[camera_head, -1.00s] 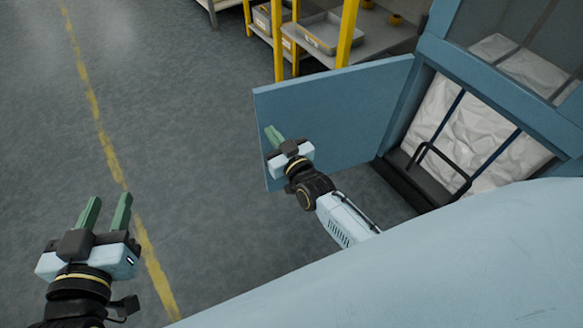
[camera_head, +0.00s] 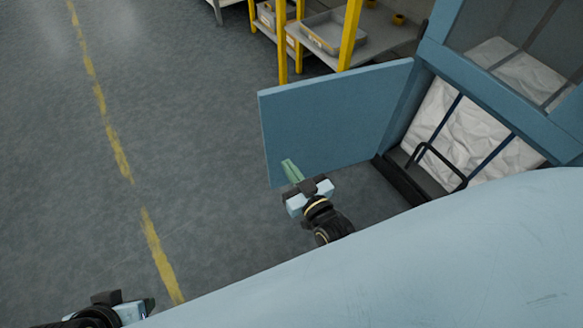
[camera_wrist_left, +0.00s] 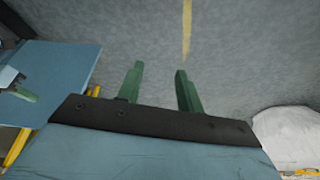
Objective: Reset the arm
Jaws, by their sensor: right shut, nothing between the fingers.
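My right gripper (camera_head: 291,170) is shut and empty. It sits in front of the lower edge of the open blue door (camera_head: 335,118), its green fingers pointing up and left. It also shows at the left edge of the left wrist view (camera_wrist_left: 24,93). My left gripper (camera_head: 148,304) is at the bottom left of the head view, mostly cut off and seen from the side. In the left wrist view its two green fingers (camera_wrist_left: 160,70) stand apart with only floor between them, so it is open and empty.
A blue cabinet (camera_head: 484,93) holds white wadding (camera_head: 462,128) behind dark blue straps. A black bar handle (camera_head: 440,160) stands before it. A shelf with yellow posts (camera_head: 350,35) and a grey tray (camera_head: 322,32) is behind the door. The floor at left, with a yellow line (camera_head: 155,250), is clear.

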